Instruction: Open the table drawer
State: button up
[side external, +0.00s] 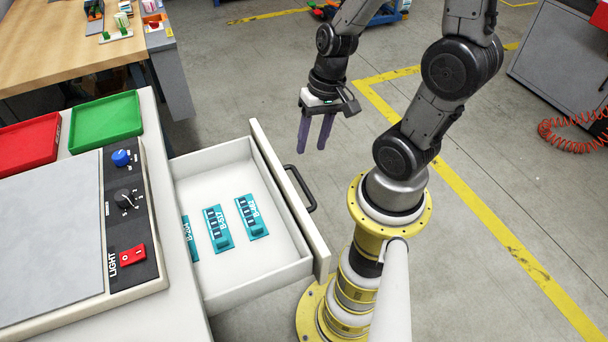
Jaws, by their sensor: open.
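The white table drawer (262,272) is pulled out from the side of the white table (176,226), and its inside is in plain view. Several teal labelled parts lie in it, among them one marked B-517 (218,230). A dark bar handle (300,188) sits on the outer face of the drawer front (288,200). My gripper (315,145) points down above and beyond the handle in the picture. Its two purple fingers are apart, with nothing between them. It looks clear of the handle and the drawer.
A control panel (139,250) with a blue knob, a black dial and a red switch lies on the table. Green (105,122) and red (30,145) trays stand behind it. A wooden bench (70,50) is at the far left. The floor right of the drawer holds my base.

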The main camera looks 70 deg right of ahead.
aim_at(303, 182)
jog(key=shift+w+a+f, duration=0.25)
jog(key=shift+f, duration=1.55)
jog(key=shift+w+a+f, duration=0.2)
jog(key=shift+f, duration=1.55)
jog(key=shift+w+a+f, duration=0.25)
jog(key=shift+f, duration=1.55)
grip_shut()
